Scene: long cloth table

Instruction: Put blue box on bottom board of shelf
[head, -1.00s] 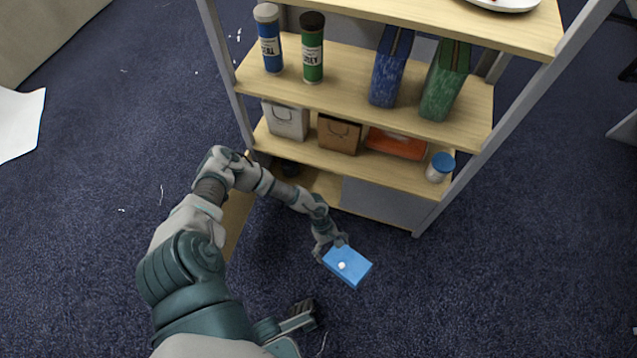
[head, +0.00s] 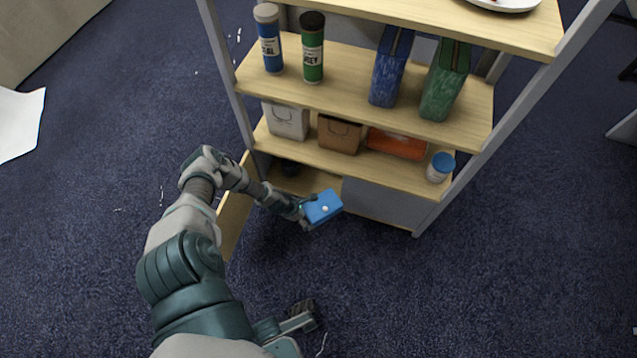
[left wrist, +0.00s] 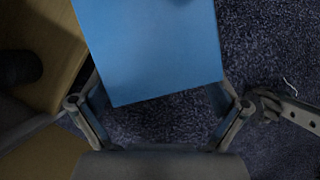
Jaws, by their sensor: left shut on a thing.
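The blue box (head: 325,207) is a flat blue block with a small white spot on its face. My left gripper (head: 307,211) is shut on it at its left end and holds it off the floor, tilted. In the left wrist view the blue box (left wrist: 150,45) fills the upper middle between the gripper's fingers (left wrist: 158,98); the fingertips are hidden. The shelf's bottom board (head: 310,184) shows as a wood strip beneath the lower shelf. In the head view the box overlaps its front edge; whether they touch I cannot tell.
A dark round object (head: 289,168) stands on the bottom board's left part. A grey panel (head: 385,203) covers its right part. A wood-coloured panel (head: 235,222) juts out at the shelf's left front. Bags and a blue-lidded jar (head: 440,167) stand on the board above.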

